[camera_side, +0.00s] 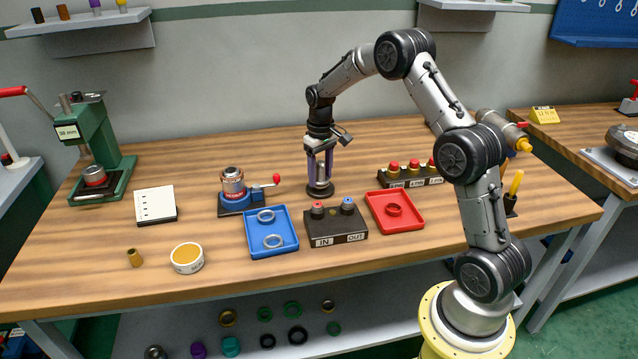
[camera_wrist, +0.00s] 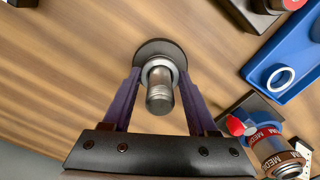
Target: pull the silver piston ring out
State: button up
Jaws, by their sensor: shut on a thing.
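My gripper (camera_side: 320,178) points straight down over a round black base (camera_side: 319,190) near the middle of the table. In the wrist view its two purple fingers (camera_wrist: 160,80) close from both sides on a silver ring (camera_wrist: 160,66). The ring sits around an upright grey metal post (camera_wrist: 160,98), low near the black base (camera_wrist: 150,48). The post passes up between the fingers. In the side view the fingers mostly hide the ring.
Left of the gripper stands a blue vise (camera_side: 236,200) with a red-knobbed handle, holding a labelled cylinder (camera_side: 232,180). In front are a blue tray (camera_side: 285,246) with two silver rings, a black IN/OUT box (camera_side: 336,228) and a red tray (camera_side: 412,222). A button box (camera_side: 411,177) stands right.

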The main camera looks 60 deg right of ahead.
grip_shut()
jog(key=shift+r, duration=0.7)
jog(key=shift+r, duration=4.45)
jog(key=shift+a, duration=0.1)
